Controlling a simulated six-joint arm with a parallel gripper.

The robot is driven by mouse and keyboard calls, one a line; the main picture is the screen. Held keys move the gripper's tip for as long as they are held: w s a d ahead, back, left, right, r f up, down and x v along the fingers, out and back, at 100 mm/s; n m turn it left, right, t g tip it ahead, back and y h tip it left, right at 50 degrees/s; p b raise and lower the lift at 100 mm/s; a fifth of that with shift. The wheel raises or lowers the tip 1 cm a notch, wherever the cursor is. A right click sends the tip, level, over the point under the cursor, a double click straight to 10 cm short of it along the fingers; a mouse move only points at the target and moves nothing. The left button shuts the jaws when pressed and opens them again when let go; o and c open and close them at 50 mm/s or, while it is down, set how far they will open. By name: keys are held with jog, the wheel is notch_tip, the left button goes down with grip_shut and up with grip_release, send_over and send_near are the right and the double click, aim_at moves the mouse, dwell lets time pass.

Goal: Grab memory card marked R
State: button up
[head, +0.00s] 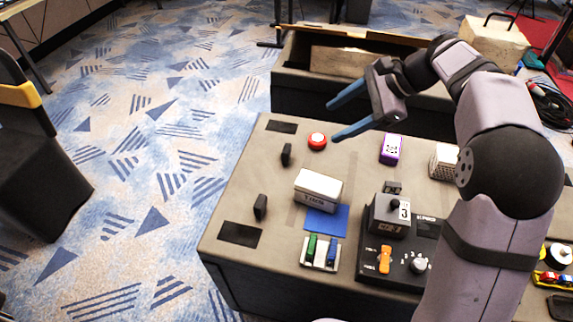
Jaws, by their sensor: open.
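My gripper (331,122) has two blue fingers, spread apart and empty. My gripper is well away from the holder, farther back on the table.
A white box (318,190) stands behind a blue mat (327,219). A black console (398,255) with an orange switch (385,259) is right of the holder. A red button (317,141), a purple box (391,149) and two black uprights also stand here. Carpet lies left.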

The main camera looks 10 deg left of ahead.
jog(key=w+a+m+y+b, duration=0.3)
jog(key=w+a+b, duration=0.1)
jog(key=w+a, duration=0.2)
jog(key=m+g+y+b, duration=0.1)
jog(key=m+y+b, duration=0.1)
send_near(290, 151)
jog(key=x, duration=0.4)
jog(key=shift+w+f, duration=0.1)
jog(key=shift+w, duration=0.1)
jog(key=shift+x, duration=3.65)
jog(key=shift+s, duration=0.1)
jog(key=c, duration=1.1)
